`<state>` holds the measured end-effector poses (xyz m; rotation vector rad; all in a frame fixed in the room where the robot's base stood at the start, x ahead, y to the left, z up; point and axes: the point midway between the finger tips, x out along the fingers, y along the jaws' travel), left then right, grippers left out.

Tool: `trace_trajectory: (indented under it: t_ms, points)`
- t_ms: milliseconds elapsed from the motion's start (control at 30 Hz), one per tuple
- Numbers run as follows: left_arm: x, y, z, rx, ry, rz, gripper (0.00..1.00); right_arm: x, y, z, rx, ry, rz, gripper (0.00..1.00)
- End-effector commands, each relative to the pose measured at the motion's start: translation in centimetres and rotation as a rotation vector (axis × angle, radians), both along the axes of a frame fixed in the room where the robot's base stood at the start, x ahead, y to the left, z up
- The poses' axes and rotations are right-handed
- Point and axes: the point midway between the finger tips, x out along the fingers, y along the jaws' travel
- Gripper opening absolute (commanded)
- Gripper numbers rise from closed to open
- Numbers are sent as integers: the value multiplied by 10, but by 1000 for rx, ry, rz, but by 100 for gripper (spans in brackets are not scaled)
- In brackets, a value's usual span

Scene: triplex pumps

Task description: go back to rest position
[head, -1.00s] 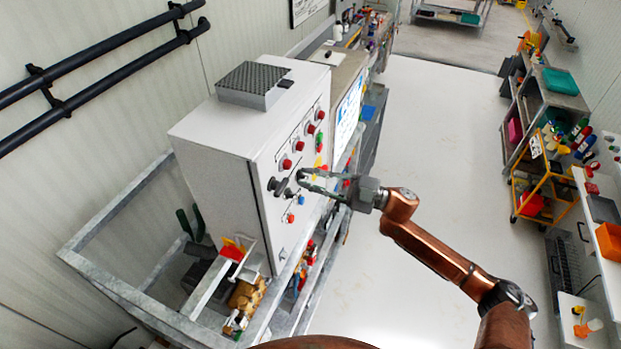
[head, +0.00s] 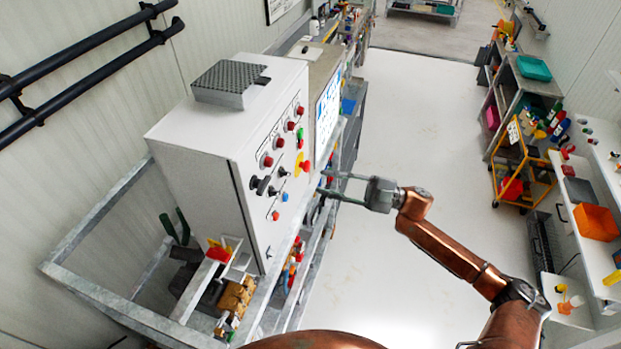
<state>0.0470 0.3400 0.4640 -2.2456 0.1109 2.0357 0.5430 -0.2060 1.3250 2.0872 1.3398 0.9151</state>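My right gripper (head: 324,183) is at the middle of the head view, just right of the control panel's front face. Its two fingers are spread apart with nothing between them. The grey-white control cabinet (head: 190,140) stands to its left, with red, black, blue and green buttons and knobs on its face. A black selector knob (head: 260,185) sits at the panel's lower left, and a red-on-yellow emergency button (head: 304,165) sits nearest my gripper, which appears apart from the panel. My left gripper is not in view.
A metal frame (head: 110,295) surrounds the cabinet's base, with valves and fittings inside. Dark pipes (head: 85,80) run along the left wall. White floor (head: 420,150) is open right of the gripper. A yellow cart (head: 520,185) and shelves (head: 535,85) stand at the right.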

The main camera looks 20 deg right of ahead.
Motion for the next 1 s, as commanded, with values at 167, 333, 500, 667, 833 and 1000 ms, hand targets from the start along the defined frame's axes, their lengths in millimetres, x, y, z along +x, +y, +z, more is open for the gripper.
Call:
trace_trajectory:
  t_ms: [167,333,500,667,833,1000]
  points:
    - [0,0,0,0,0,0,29,-5,-17,-6,-1,0,0,25]
    - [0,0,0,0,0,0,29,-7,-20,-6,-1,-1,0,25]
    - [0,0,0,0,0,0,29,-6,-20,-6,-1,-1,0,25]
    - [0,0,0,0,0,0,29,-6,-20,-6,-1,0,1,25]
    - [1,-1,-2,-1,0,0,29,0,-24,-15,6,12,-24,25]
    - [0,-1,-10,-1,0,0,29,35,-51,-67,33,87,-166,25]
